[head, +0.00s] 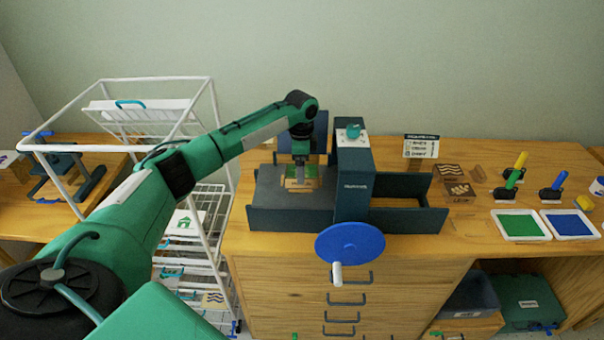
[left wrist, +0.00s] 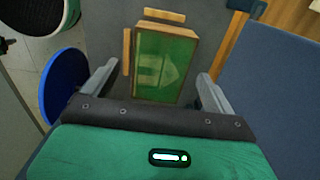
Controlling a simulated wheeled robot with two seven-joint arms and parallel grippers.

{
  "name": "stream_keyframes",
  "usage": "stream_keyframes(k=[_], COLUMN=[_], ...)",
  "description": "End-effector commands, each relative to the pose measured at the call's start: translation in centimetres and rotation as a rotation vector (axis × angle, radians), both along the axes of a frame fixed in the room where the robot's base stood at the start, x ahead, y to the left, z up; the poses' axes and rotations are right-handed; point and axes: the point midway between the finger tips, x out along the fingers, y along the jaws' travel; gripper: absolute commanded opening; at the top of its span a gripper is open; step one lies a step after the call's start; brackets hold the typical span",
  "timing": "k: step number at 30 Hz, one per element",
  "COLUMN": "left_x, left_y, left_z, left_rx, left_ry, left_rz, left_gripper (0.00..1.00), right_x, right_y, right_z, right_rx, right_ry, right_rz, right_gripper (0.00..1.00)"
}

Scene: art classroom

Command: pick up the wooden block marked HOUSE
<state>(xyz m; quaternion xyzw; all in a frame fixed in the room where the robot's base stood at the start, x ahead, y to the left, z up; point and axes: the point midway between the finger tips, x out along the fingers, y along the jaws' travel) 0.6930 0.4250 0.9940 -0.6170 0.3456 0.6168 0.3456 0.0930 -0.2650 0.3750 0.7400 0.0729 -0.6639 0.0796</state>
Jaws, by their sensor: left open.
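The wooden block marked HOUSE (left wrist: 165,65) shows in the left wrist view with a green top and a paler house-like shape; no lettering is readable. It lies on the grey bed of the press, and in the head view it is mostly hidden under my left gripper (head: 299,172). My left gripper (left wrist: 158,72) is open, its two fingers to either side of the block's near end in the wrist view. I see no clear contact, and the exact height above the block is hard to tell. My right gripper is not in view.
Thin wooden strips (left wrist: 127,52) border the block on two sides. The dark press tower (head: 354,185) stands just right of the gripper, with a blue wheel (head: 350,242) in front. A white wire rack (head: 212,130) stands left. Another wooden block (head: 458,190) and ink pads (head: 520,224) lie right.

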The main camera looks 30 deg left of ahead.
Motion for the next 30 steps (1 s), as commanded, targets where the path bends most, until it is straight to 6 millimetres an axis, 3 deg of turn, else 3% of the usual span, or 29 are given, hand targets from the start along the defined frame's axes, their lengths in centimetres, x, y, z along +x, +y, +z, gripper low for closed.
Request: stream_keyframes(k=[1,6,14,22,30], left_x=[0.0,0.1,0.1,0.1,0.1], left_y=[-0.2,-0.2,-0.2,-0.2,-0.2], left_z=[-0.5,-2.5,-2.8,-2.8,-2.6], left_rx=[0.001,0.0,0.0,0.001,0.0], left_ry=[0.004,0.001,0.0,-0.001,-0.001], left_rz=[-0.001,0.0,-0.001,-0.001,0.0], left_gripper=[0.89,0.89,0.89,0.36,0.36], right_x=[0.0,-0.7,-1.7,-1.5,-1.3], right_y=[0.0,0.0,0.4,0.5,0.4], right_z=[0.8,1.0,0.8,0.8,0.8], right_rx=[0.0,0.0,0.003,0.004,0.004], right_ry=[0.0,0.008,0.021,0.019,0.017], right_rz=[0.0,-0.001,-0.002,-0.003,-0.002], right_gripper=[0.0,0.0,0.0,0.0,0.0])
